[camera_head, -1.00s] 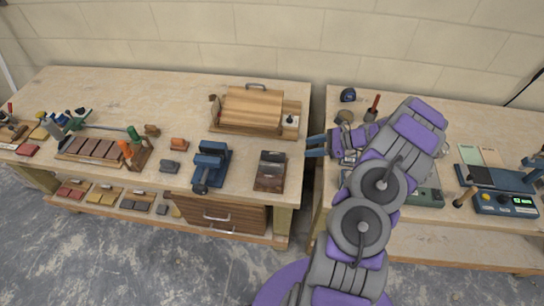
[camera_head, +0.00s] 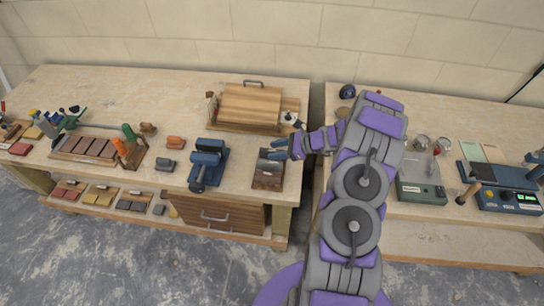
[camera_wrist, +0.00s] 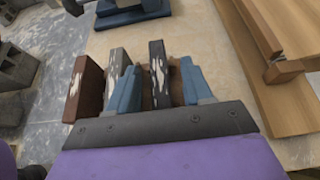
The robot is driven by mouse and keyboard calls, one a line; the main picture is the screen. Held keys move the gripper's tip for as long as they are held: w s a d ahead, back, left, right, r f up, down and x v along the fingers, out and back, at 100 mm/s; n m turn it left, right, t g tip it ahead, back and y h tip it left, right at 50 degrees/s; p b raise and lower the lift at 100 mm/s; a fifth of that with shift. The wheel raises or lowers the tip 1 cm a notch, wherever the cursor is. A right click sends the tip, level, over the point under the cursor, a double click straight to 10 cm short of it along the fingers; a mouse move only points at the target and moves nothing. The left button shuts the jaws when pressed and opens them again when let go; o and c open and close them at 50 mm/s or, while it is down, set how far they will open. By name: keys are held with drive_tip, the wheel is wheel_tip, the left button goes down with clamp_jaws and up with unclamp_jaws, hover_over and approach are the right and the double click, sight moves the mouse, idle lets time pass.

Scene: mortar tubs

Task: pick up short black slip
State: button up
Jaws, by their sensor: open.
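A dark slip (camera_wrist: 158,62) with pale worn patches stands on edge in the wrist view, and looks like the black slip. A greyer worn slip (camera_wrist: 115,64) stands left of it, and a brown wooden side (camera_wrist: 84,88) lies farther left. They belong to a small wooden rack (camera_head: 268,180) near the left bench's front right corner. My gripper (camera_head: 273,149) has its blue fingers apart at the rack's far end. In the wrist view my gripper (camera_wrist: 159,68) has one finger on each side of the dark slip; contact cannot be told. The slip's lower part is hidden.
A blue vise (camera_head: 207,163) stands just left of the rack. A wooden box (camera_head: 250,105) with a handle sits behind it. A grey block (camera_head: 171,164) and an orange one (camera_head: 176,142) lie farther left. A gap separates the two benches on the right.

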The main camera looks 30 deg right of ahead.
drive_tip(key=shift+w+a, duration=0.1)
drive_tip(key=shift+a, duration=0.1)
drive_tip(key=shift+c, duration=0.4)
clamp_jaws()
